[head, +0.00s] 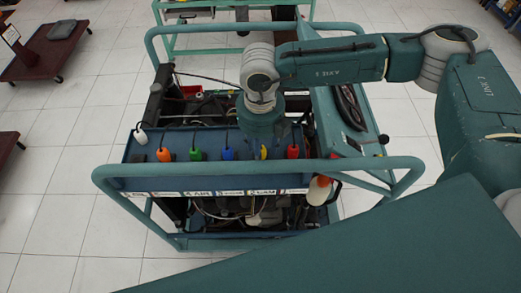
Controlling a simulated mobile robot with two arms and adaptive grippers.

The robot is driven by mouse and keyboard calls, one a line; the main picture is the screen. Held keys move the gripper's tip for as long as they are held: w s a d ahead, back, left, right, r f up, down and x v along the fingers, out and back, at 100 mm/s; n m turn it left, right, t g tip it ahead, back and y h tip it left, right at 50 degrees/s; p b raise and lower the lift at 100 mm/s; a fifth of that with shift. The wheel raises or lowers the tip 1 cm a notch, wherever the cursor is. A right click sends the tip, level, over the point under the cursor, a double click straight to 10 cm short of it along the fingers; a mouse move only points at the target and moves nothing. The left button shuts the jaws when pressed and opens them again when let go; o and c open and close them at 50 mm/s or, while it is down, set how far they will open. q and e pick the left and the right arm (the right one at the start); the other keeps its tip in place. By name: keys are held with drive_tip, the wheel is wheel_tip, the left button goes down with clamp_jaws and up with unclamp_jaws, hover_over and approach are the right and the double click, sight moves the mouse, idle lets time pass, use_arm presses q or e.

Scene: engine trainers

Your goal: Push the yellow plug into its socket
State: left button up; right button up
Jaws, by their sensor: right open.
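The yellow plug (264,153) is on the blue front panel (180,142) of the engine trainer, between the blue and red plugs. It is partly hidden by my right gripper. I cannot tell how deep it sits, and its socket is hidden. My right gripper (265,146) points down over the yellow plug, its fingers around or just in front of it. The fingers are small and dark here, and they are open. My left gripper is not in view.
White (140,136), orange (163,154), green (196,154), blue (228,153) and red (293,151) plugs line the same panel, with black cables behind. A green tube rail (150,169) runs along the front. A grey-green control box (345,125) stands right.

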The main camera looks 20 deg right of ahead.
clamp_jaws()
wheel_tip(320, 180, up, 20)
drive_tip(key=b, duration=0.5)
drive_tip(key=shift+w, duration=0.1)
idle(0.4)
